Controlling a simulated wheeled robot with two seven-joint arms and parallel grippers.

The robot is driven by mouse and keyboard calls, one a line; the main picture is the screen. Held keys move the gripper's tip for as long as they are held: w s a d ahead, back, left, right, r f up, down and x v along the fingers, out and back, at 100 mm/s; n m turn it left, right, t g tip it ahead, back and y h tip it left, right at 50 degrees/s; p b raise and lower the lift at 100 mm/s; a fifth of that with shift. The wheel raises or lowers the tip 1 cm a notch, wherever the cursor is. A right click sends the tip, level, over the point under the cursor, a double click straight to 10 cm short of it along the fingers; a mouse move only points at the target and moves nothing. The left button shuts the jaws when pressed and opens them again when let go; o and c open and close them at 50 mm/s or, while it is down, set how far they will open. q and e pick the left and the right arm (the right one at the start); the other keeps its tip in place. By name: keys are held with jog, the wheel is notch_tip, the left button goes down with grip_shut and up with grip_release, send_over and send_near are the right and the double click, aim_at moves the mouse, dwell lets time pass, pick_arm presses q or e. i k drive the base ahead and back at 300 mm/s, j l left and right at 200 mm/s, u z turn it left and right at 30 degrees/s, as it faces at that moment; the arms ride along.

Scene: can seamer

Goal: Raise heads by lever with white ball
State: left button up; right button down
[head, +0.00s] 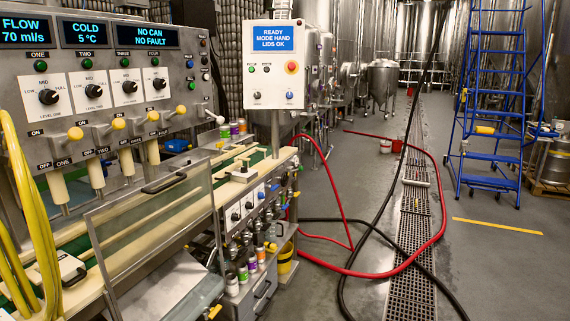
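The lever with the white ball (219,119) sticks out from the right end of the filler's control panel (110,90), right of the yellow-ball levers. Several cream filling heads hang below the panel in a row, among them a near one (57,187) and a farther one (96,174). Steel tubes show under the nearer heads. I see no can under them. Neither of my grippers is in view.
Yellow hoses (30,215) bend down at the left edge. A clear guard (150,225) with a dark handle stands before the conveyor. The seamer screen (270,40) reads ready, mode hand, lids OK.

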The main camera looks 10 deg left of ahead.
aim_at(220, 119)
jog(key=i+u, duration=0.25)
jog(key=i, duration=0.4)
jog(key=i+l+u, duration=0.25)
jog(key=i, duration=0.4)
jog(key=i+j+u, duration=0.15)
jog(key=i+u, duration=0.35)
jog(key=i+j+u, duration=0.1)
jog(key=i+u, duration=0.15)
jog(key=u, duration=0.25)
jog(key=i+l+u, duration=0.15)
jog(key=i+u, duration=0.35)
jog(key=k, duration=0.1)
